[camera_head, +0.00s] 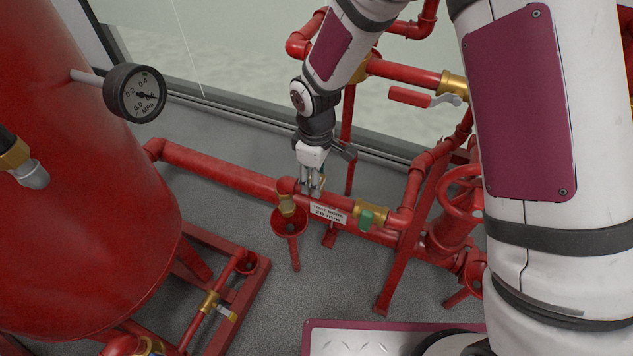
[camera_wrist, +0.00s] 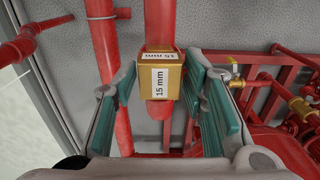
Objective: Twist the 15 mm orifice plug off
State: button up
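The orifice plug (camera_wrist: 160,78) is a brass block labelled "15 mm" on two faces, at the end of a red pipe (camera_wrist: 159,25) in the wrist view. My gripper (camera_wrist: 165,98) is open, with one teal-padded finger on each side of the plug. Narrow gaps show between the pads and the plug, and I see no clear contact. In the head view my gripper (camera_head: 312,188) points down at the red pipework, just right of a brass fitting (camera_head: 287,204) above a red funnel (camera_head: 289,222). I cannot tell whether that fitting is the same plug.
A white label reading "20 mm" (camera_head: 328,213) is on the pipe by the gripper. A brass valve with a green handle (camera_head: 367,219) is to its right. A large red tank (camera_head: 90,200) with a pressure gauge (camera_head: 135,93) stands left. Red pipes and a handwheel (camera_head: 462,190) crowd the right.

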grip_shut()
jog(key=shift+n+p, duration=0.3)
jog(key=shift+n, duration=1.3)
jog(key=shift+n+p, duration=0.4)
jog(key=shift+n, duration=1.2)
jog(key=shift+n, duration=0.3)
jog(key=shift+n+p, duration=0.45)
jog(key=shift+n, duration=0.85)
